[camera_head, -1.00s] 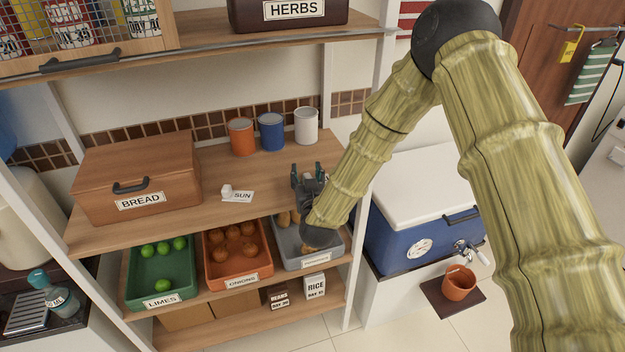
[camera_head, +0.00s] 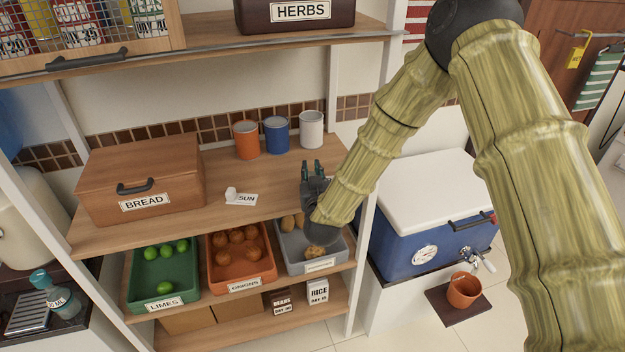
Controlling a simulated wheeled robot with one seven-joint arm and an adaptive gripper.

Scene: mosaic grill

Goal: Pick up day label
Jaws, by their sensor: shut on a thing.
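The day label, a small white card reading SUN (camera_head: 241,199), lies on the middle wooden shelf, with a small white piece (camera_head: 231,193) at its left end. My gripper (camera_head: 312,168) is to the right of the label and apart from it, over the right part of that shelf.
The bread box (camera_head: 139,181) stands left of the label. Orange (camera_head: 246,140), blue (camera_head: 276,135) and white (camera_head: 311,130) cans stand behind. Below are bins of limes (camera_head: 163,302), onions (camera_head: 242,287) and potatoes (camera_head: 318,266). A blue cooler (camera_head: 425,235) stands right.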

